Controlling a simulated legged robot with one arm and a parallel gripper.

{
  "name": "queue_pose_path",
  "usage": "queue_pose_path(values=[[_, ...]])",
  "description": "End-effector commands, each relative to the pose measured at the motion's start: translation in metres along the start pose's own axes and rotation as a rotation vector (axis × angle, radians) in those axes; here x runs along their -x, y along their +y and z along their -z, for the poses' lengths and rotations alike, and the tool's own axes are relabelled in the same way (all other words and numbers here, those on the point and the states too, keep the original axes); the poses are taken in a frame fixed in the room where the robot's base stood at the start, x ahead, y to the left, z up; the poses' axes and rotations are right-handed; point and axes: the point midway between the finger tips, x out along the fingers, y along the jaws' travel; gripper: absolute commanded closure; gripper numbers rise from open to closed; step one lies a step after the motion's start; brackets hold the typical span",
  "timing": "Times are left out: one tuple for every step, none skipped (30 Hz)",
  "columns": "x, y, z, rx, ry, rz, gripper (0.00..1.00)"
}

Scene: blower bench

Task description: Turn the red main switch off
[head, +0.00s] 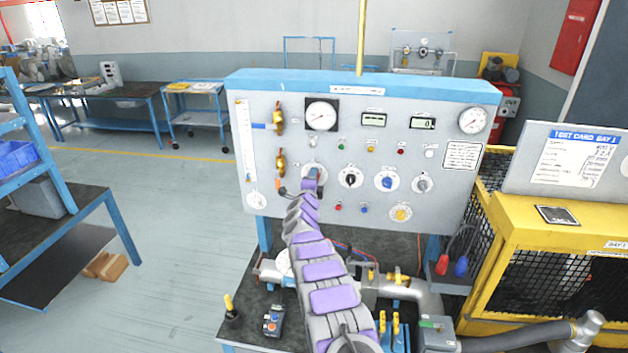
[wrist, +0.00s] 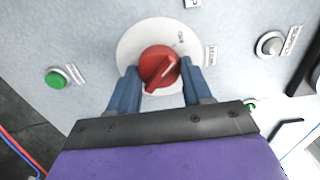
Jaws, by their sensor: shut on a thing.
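The red main switch (wrist: 159,68) is a round red knob on a white dial plate (wrist: 128,47) in the wrist view.
The grey panel (head: 400,148) carries other knobs close by, including a black one (head: 350,179) and a blue one (head: 387,181). Brass valves (head: 280,162) stick out left of my gripper. A green button (wrist: 56,78) sits left of the switch in the wrist view. Pipes lie below.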

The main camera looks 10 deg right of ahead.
Motion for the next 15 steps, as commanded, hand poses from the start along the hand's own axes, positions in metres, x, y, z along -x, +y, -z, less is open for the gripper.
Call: queue_pose_path(values=[[0.0014,0.0064,-0.0034,0.005,-0.006,-0.01,0.81],[0.0014,0.0065,-0.0034,0.005,-0.006,-0.01,0.81],[0.0014,0.0065,-0.0034,0.005,-0.006,-0.01,0.81],[0.0014,0.0067,-0.0034,0.005,-0.006,-0.01,0.81],[0.0014,0.0068,-0.0034,0.005,-0.006,-0.01,0.81],[0.0014,0.0069,-0.0034,0.005,-0.006,-0.01,0.81],[0.0014,0.007,-0.0034,0.005,-0.006,-0.01,0.81],[0.0014,0.007,-0.0034,0.005,-0.007,-0.011,0.81],[0.0014,0.0072,-0.0033,0.005,-0.006,-0.011,0.81],[0.0014,0.0072,-0.0033,0.005,-0.006,-0.011,0.49],[0.0014,0.0072,-0.0033,0.005,-0.006,-0.011,0.46],[0.0014,0.0069,-0.0033,0.004,-0.006,-0.01,0.42],[0.0013,0.0066,-0.0032,0.004,-0.006,-0.01,0.39],[0.0013,0.0062,-0.003,0.004,-0.006,-0.009,0.36],[0.0012,0.0056,-0.0028,0.004,-0.005,-0.009,0.33]])
